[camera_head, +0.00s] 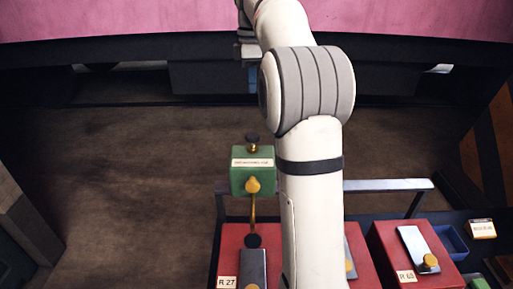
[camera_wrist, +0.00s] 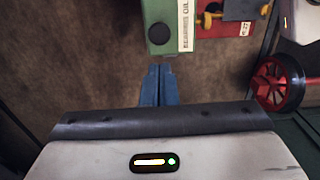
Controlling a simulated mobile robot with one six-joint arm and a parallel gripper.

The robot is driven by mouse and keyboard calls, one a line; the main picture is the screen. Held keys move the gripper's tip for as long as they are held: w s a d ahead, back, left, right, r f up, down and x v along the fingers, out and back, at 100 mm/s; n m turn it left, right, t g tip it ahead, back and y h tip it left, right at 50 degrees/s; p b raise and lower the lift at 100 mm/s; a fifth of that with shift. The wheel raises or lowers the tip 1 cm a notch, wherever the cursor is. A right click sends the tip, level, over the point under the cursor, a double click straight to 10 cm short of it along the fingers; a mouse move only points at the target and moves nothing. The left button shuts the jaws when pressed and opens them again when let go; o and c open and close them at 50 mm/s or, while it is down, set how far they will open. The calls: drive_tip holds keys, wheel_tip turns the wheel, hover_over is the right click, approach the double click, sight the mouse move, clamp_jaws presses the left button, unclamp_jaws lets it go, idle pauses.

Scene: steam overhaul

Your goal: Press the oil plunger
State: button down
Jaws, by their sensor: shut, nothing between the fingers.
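The green oil box (camera_head: 253,178) has a white label, a black knob (camera_head: 252,138) on top and a brass fitting on its front. In the wrist view the green box (camera_wrist: 155,12) stands at the top, its label reading as bearing oil. Its round black knob (camera_wrist: 160,33) faces the camera. My gripper (camera_wrist: 160,67) has blue fingers, shut and empty. In the picture their tips are just below the knob; a gap shows between them, but its depth is unclear. In the head view my arm covers ground right of the box.
Red box R 27 (camera_head: 231,244) lies below the green box, partly behind my arm. Red box R 65 (camera_head: 388,252) and a blue bin (camera_head: 451,240) are to the right. A red wheel (camera_wrist: 279,84) stands at the right in the wrist view. The brown floor (camera_head: 130,170) is open at left.

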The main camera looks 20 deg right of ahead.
sight(253, 136)
wheel_tip(253, 136, down, 14)
drive_tip(key=shift+f, duration=0.1)
idle(0.6)
wheel_tip(253, 136, down, 3)
drive_tip(key=shift+r+b, duration=0.1)
drive_tip(key=shift+b, duration=0.6)
drive_tip(key=shift+s, duration=0.1)
